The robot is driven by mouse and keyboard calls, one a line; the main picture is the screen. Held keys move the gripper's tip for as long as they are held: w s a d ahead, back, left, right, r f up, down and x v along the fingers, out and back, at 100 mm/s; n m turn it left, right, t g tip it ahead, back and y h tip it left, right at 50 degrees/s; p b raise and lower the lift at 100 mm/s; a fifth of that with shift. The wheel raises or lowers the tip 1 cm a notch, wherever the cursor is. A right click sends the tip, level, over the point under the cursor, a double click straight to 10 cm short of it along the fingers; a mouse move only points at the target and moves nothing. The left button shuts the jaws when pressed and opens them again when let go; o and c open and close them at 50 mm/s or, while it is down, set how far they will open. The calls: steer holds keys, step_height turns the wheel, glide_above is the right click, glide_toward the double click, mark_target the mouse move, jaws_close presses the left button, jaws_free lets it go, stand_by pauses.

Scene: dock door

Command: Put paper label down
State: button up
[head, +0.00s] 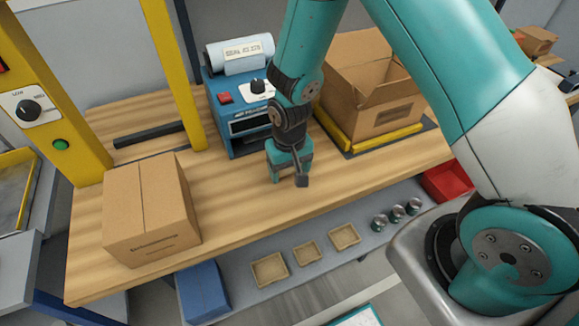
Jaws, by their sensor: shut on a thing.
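My gripper (290,176) points down just above the wooden bench (245,195), in front of the blue label machine and left of the open carton. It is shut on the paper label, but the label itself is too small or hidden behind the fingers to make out. The blue machine (224,122) has a red button, a black knob and a front slot partly behind my arm. A white roll (240,54) with printed text sits on top of it.
A closed cardboard box (150,210) stands at the bench's left front. An open carton (372,90) sits on a yellow-edged platform (385,138). A yellow post (175,70) rises behind. Small trays (270,270), metal tins (397,213) and a red bin (447,181) are below the front edge.

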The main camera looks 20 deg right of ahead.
steer(key=shift+f, duration=0.1)
steer(key=o, duration=0.9)
steer(key=shift+o, duration=0.2)
